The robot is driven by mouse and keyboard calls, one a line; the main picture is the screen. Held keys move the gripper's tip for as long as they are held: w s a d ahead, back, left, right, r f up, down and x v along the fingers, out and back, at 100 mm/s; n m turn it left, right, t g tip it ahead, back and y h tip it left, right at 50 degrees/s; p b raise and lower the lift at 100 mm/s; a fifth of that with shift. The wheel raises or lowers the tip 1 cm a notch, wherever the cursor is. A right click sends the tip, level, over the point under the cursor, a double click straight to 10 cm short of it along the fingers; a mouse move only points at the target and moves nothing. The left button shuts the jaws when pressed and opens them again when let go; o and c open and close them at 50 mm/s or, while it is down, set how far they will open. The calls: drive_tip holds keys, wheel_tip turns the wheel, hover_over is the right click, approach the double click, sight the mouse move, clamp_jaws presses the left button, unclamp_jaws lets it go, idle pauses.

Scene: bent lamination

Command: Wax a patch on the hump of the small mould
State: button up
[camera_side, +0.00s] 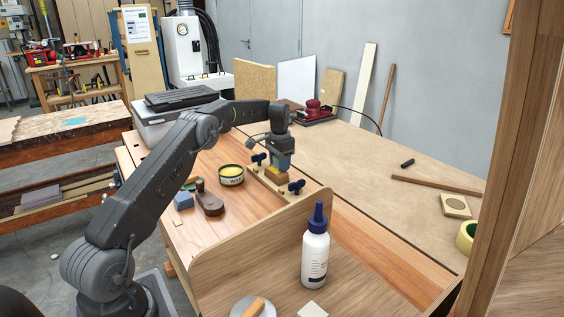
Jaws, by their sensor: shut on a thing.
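My gripper (279,163) points down over the small mould (268,184), a pale wooden form with dark clamp knobs at its ends. It is shut on a small pad (277,171), which looks yellowish below a blue-grey part. The pad is at or just above the hump; I cannot tell if it touches. The jaws and pad hide most of the hump, and no wax patch can be made out. An open round tin (231,175) with yellow wax stands left of the mould on the bench.
A curved wooden panel (260,245) and a white glue bottle (316,250) stand in front. A red sander (314,112) sits behind.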

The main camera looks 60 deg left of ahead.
drive_tip(key=shift+s, duration=2.25)
drive_tip(key=shift+s+r, duration=0.1)
drive_tip(key=shift+r, duration=0.05)
wheel_tip(320, 180, up, 8)
